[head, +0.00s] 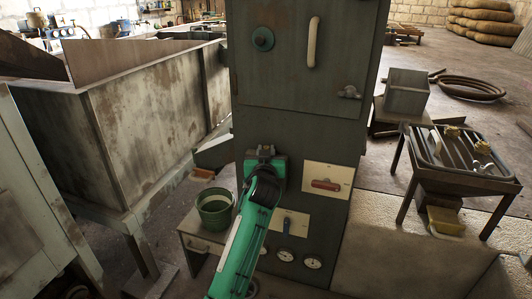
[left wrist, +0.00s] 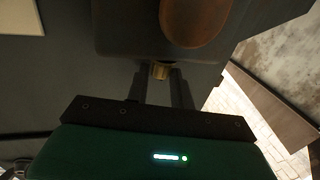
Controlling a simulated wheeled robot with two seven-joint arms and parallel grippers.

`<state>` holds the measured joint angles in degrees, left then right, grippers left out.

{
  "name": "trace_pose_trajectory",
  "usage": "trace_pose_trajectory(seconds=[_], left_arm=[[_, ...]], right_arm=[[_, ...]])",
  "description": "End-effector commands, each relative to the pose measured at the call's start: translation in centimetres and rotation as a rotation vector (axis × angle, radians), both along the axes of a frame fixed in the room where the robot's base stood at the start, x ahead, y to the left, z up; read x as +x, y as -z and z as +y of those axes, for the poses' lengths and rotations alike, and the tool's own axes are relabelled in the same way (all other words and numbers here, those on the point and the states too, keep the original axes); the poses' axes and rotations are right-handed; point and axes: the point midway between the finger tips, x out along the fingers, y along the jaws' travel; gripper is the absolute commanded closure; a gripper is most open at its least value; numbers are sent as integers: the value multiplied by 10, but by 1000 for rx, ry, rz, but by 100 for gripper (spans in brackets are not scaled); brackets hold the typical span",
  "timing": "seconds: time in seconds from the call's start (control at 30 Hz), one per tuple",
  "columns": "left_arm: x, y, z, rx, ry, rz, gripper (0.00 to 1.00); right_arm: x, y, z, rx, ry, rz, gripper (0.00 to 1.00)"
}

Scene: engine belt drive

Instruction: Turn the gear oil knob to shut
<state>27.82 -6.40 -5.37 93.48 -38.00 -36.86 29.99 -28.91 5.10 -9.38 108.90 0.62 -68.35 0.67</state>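My left gripper (head: 265,152) is in front of the dark cabinet's face (head: 310,133), below its door, at the end of my green arm. In the left wrist view, my left gripper's two dark fingers (left wrist: 160,75) stand apart. A small brass-coloured piece (left wrist: 160,70) shows between the fingertips, below a dark box-like body with an orange-brown rounded part (left wrist: 193,20). I cannot tell whether the fingers touch the brass piece. No label shows that it is the gear oil knob; in the head view my gripper hides this spot. My right gripper is out of view.
A red handle (head: 325,185) and a blue lever (head: 287,225) sit on pale plates near my left arm. Gauges (head: 312,262) are below. A green bucket (head: 214,210) stands to the left. A slatted metal table (head: 462,155) stands to the right.

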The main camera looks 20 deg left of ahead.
Motion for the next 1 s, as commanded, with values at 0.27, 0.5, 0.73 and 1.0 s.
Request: trace_pose_trajectory(seconds=[0.27, 0.5, 0.73, 1.0], left_arm=[[0, 0, 0, 0, 0, 0, 70], [-18, 1, -5, -1, 1, 1, 70], [-52, 1, -13, -2, 1, -1, 70], [-72, 0, -18, -1, 1, 0, 70]], right_arm=[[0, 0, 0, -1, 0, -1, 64], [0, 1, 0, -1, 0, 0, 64], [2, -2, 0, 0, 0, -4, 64], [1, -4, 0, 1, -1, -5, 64]])
